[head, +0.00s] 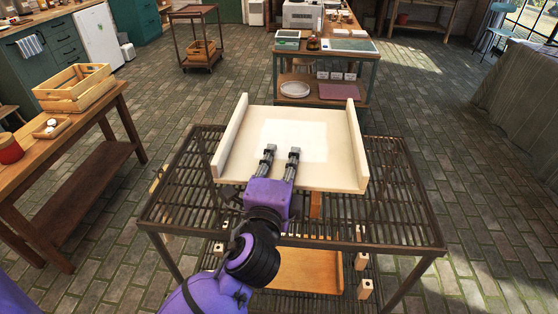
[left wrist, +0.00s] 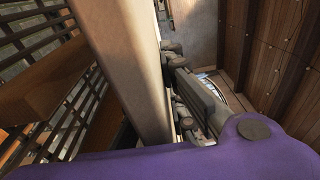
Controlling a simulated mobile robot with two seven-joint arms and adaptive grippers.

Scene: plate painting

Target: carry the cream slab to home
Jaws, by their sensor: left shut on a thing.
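The cream slab (head: 325,172) is a wide pale board with a raised wall along its left and right sides and a lighter square patch in its middle. It shows above the dark slatted metal table (head: 405,215); I cannot tell whether it rests on the slats or hangs above them. My purple left gripper (head: 282,151) reaches in from the near side and is shut on the slab at its near edge. In the left wrist view the slab (left wrist: 137,75) is a pale upright band, with dark finger parts (left wrist: 185,95) along its right side. My right gripper is not in view.
A wooden bench (head: 108,108) with a slatted crate (head: 72,92) stands at the left. A worktable (head: 325,62) stands behind the slab, with a pale round plate (head: 295,89) on its lower shelf. A small trolley (head: 200,45) stands back left. Brick floor is clear at right.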

